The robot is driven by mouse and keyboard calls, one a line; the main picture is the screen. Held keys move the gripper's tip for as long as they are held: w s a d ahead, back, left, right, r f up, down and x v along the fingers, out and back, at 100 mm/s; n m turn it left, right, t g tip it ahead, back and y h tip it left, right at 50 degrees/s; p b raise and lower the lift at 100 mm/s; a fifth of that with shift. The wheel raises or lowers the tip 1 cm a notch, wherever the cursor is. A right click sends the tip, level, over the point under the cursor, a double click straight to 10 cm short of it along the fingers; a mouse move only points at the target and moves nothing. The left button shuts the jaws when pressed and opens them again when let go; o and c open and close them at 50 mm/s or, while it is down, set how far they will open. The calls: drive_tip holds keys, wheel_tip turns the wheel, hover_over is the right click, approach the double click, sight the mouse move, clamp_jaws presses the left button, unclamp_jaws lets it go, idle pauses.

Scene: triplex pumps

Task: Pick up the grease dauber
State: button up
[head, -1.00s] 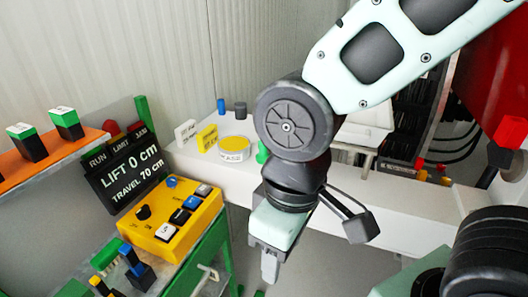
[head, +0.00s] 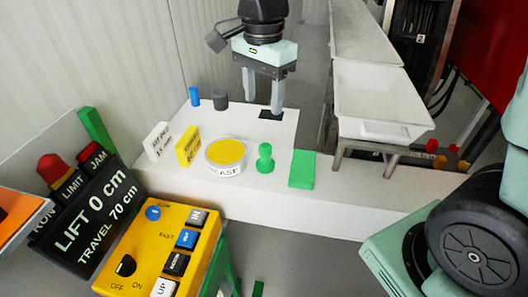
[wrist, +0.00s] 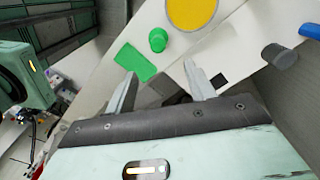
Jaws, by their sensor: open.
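A small green upright piece with a rounded knob (head: 265,158), which looks like the grease dauber, stands on the white bench beside the grease tin (head: 226,153). The tin is round, yellow-topped and marked GREASE. In the wrist view the green knobbed piece (wrist: 158,40) shows beyond the fingertips, with the yellow tin top (wrist: 192,12) above it. My gripper (head: 262,108) is open and empty, fingers pointing down over the far part of the bench, behind the knobbed piece and apart from it. Its two fingers also show in the wrist view (wrist: 160,74).
A flat green block (head: 302,168) lies right of the knobbed piece. A dark grey cylinder (head: 220,100), a blue cylinder (head: 194,96), and white (head: 158,141) and yellow (head: 187,146) signs stand left. A white tray (head: 382,105) is at right; a yellow control box (head: 162,245) is in front.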

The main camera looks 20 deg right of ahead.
sight(265, 156)
wheel_tip(265, 156, down, 11)
drive_tip(key=shift+s+p, duration=0.1)
drive_tip(key=shift+p, duration=0.95)
drive_tip(key=shift+s+d+f+p, duration=0.15)
drive_tip(key=shift+f+p, duration=0.8)
drive_tip(key=shift+f, duration=1.7)
drive_tip(key=c, duration=0.7)
